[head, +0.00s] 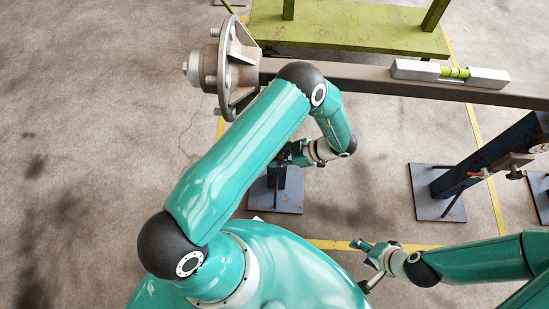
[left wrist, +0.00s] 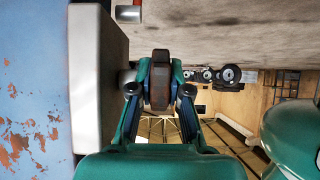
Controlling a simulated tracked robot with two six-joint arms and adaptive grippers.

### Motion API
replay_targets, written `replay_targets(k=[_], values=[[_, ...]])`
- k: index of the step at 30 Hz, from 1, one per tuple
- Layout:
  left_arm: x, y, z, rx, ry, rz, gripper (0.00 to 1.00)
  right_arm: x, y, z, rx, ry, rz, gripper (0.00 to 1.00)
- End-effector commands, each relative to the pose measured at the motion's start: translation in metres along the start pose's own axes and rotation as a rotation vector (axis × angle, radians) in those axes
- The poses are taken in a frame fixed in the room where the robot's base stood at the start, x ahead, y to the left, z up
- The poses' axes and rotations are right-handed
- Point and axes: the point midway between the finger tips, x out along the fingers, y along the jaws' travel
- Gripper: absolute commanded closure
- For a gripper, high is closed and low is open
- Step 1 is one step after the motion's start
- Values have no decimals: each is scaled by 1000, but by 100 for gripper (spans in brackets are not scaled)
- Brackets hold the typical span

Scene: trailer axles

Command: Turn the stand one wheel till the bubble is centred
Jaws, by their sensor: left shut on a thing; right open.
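A grey spirit level (head: 480,77) with a yellow-green vial (head: 455,72) lies on the axle beam (head: 360,79); the bubble is too small to place. A blue stand (head: 289,195) is under the beam near the hub, mostly hidden by my left arm. My left gripper (head: 288,155) is at this stand. In the left wrist view it (left wrist: 158,85) is shut on an upright dark brown piece (left wrist: 158,78), seemingly part of the stand's wheel. The wheel's rim cannot be made out. My right gripper (head: 364,248) is open and empty, low at the right, away from the beam.
A wheel hub with studs (head: 232,72) ends the beam at left. Another blue stand (head: 434,205) is at right. A green bench (head: 350,28) stands behind. In the left wrist view, chipped blue metal (left wrist: 30,125) and a pale block (left wrist: 95,75) are close beside the gripper.

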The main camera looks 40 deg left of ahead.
Motion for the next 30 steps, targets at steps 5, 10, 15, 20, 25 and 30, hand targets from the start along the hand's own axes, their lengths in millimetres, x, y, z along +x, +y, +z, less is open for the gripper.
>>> replay_targets(k=[5,10,15,20,25,30], values=[[4,-4,8,4,126,-8,100,19,7,0,0,0,0,42],[4,-4,7,6,213,-9,100,28,10,0,0,0,0,42],[3,-4,5,6,262,-10,100,32,12,0,0,0,0,42],[3,-4,4,6,279,-10,100,34,12,0,0,0,0,42],[3,-4,4,6,281,-11,100,33,12,0,0,0,0,42],[3,-4,4,6,281,-12,100,33,12,0,0,0,0,42]])
